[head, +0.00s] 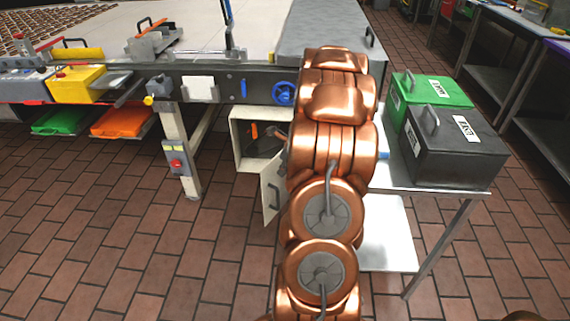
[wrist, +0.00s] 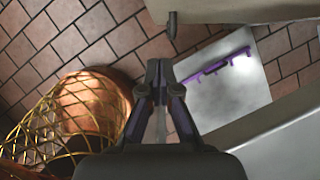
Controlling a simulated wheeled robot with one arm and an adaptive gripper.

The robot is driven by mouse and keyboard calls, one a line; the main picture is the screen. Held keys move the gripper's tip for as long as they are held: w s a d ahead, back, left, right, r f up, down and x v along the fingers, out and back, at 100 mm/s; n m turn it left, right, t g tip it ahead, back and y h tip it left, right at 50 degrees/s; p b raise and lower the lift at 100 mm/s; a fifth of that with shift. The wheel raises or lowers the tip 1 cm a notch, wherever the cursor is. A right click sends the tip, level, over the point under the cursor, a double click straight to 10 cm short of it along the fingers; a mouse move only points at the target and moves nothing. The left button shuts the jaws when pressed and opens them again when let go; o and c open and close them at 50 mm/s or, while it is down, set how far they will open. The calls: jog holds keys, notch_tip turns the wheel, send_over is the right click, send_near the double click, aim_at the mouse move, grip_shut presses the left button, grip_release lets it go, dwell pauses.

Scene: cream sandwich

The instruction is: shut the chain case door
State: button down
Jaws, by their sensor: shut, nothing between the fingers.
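The chain case (head: 237,150) is a cream box under the conveyor in the head view, its front open and dark inside. An orange item and a dark item show in it. Its cream door (head: 271,192) stands open, swung out toward me, with a dark handle on its face. My arm covers the door's right part. My gripper is hidden behind my arm in the head view. In the wrist view my gripper (wrist: 160,66) has its fingertips together with nothing between them. A cream panel (wrist: 235,10) with a dark peg lies ahead of it; I cannot tell which part it is.
A steel table (head: 437,200) with a green box (head: 408,90) and a black box (head: 455,160) stands to the right of my arm. A conveyor leg (head: 182,155) with a red button box stands left of the case. Tiled floor in front is clear.

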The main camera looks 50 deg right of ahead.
aim_at(264, 181)
jog(key=shift+w+a+f+p, duration=0.25)
jog(key=shift+w+f, duration=0.95)
jog(key=shift+w, duration=0.3)
jog(key=shift+w+a+f+p, duration=0.15)
jog(key=shift+w+f+p, duration=0.1)
jog(key=shift+w+f, duration=1.1)
jog(key=shift+w+r, duration=0.2)
jog(key=shift+r, duration=0.05)
